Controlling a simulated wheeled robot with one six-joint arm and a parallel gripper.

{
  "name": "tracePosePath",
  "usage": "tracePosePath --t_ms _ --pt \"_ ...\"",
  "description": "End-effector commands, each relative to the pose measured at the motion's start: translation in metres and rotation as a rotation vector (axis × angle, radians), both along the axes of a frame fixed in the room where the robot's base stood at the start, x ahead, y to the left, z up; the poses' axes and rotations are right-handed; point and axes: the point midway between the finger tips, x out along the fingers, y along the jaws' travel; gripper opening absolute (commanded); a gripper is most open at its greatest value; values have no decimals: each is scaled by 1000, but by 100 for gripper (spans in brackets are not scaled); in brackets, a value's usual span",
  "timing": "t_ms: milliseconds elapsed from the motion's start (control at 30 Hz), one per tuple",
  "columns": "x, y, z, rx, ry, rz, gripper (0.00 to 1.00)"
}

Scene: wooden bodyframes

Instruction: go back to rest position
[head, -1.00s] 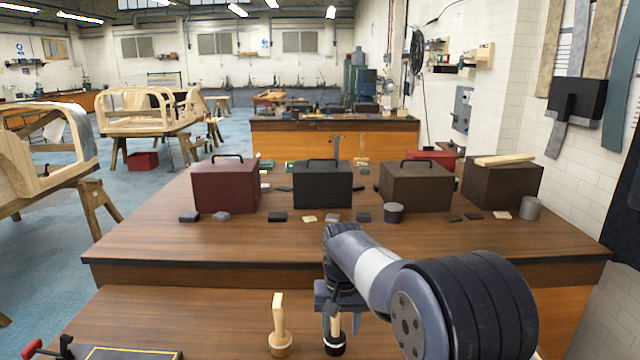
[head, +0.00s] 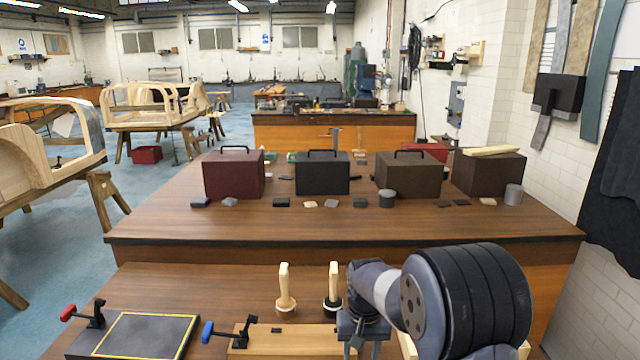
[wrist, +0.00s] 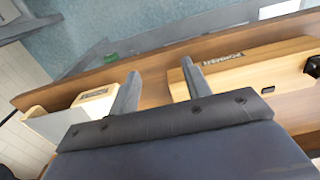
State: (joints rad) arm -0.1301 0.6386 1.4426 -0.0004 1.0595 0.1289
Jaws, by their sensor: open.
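My gripper (wrist: 158,88) shows in the wrist view with its two fingers spread apart and nothing between them. In the head view my gripper (head: 357,338) hangs at the front of the near bench, partly hidden by my arm. It is just right of a black-based mallet-like tool (head: 333,285) with an upright wooden handle. A similar tool with a pale base (head: 285,290) stands to its left. In the wrist view a wooden block with a label (wrist: 235,68) lies beyond the right finger, and a pale box (wrist: 82,108) beyond the left finger.
On the near bench are a black board with a yellow outline (head: 140,338), a red-handled clamp (head: 85,312), and a blue-handled clamp on wood (head: 232,332). Behind, a raised bench (head: 340,225) bears several toolboxes, including a red one (head: 233,174). A white brick wall stands right.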

Motion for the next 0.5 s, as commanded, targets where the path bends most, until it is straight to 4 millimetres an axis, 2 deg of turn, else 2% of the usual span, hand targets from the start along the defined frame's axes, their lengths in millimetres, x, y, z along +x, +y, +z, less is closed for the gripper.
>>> tracePosePath --t_ms 200,500 --pt "-15 -24 -29 0 5 -3 46" --pt "-28 -40 -51 0 1 -1 46"
